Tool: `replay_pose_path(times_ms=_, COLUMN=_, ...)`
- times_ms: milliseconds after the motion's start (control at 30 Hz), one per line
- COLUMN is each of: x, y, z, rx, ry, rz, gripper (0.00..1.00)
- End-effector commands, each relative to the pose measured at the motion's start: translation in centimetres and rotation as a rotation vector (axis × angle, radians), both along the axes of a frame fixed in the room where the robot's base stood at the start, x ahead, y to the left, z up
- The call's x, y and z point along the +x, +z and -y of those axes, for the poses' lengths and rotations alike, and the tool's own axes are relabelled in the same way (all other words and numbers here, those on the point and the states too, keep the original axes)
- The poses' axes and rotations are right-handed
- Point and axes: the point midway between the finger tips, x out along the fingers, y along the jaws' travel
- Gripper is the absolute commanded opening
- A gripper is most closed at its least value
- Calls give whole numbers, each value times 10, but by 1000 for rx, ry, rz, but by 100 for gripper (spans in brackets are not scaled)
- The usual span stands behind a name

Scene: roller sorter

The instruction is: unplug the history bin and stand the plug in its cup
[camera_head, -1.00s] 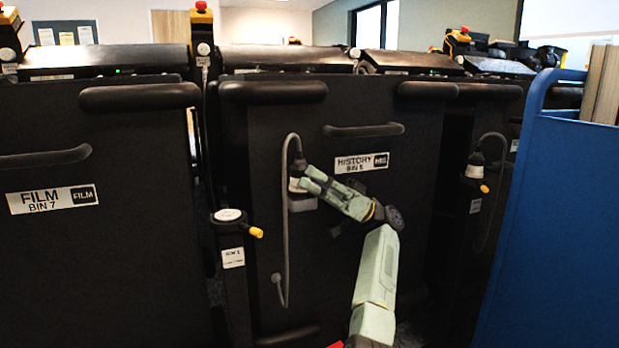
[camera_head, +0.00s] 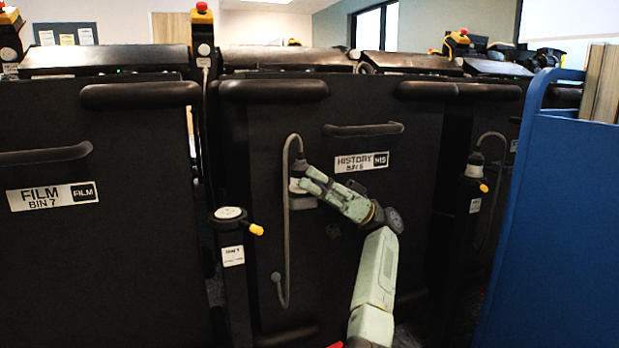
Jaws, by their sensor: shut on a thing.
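The history bin (camera_head: 400,250) is a black bin with a white "HISTORY" label (camera_head: 361,161). My gripper (camera_head: 303,178) is shut on the plug (camera_head: 299,164), whose dark top shows above the fingers. The plug is upright against the bin's front. Its grey cable (camera_head: 285,225) arches over the top and hangs down the left side. A pale grey holder (camera_head: 303,201), perhaps the cup, shows just below the gripper. The fingers hide the plug's lower part, so I cannot tell whether it is seated in the holder. A post (camera_head: 231,255) with a bare white round top stands to the left.
The post has a yellow lever (camera_head: 256,230). The film bin (camera_head: 90,260) stands left. At right, another post (camera_head: 474,205) carries an upright plug with a cable. A blue cart (camera_head: 560,220) fills the right edge. A black handle (camera_head: 363,129) is above the label.

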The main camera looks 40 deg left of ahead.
Motion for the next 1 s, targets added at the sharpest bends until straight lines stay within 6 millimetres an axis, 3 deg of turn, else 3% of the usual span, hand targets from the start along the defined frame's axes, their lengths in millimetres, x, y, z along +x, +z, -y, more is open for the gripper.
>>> replay_pose_path(times_ms=33, x=-3, y=-26, z=-3, rx=-28, ry=19, rz=8, gripper=0)
replay_pose_path(times_ms=67, x=-3, y=-26, z=-3, rx=-28, ry=19, rz=8, gripper=35)
replay_pose_path(times_ms=267, x=-3, y=-26, z=-3, rx=-28, ry=19, rz=9, gripper=48)
replay_pose_path(times_ms=400, x=-3, y=-15, z=-3, rx=-24, ry=18, rz=11, gripper=57)
replay_pose_path(times_ms=800, x=-3, y=74, z=0, rx=-4, ry=6, rz=8, gripper=57)
replay_pose_path(times_ms=1000, x=-3, y=99, z=1, rx=1, ry=2, rz=7, gripper=57)
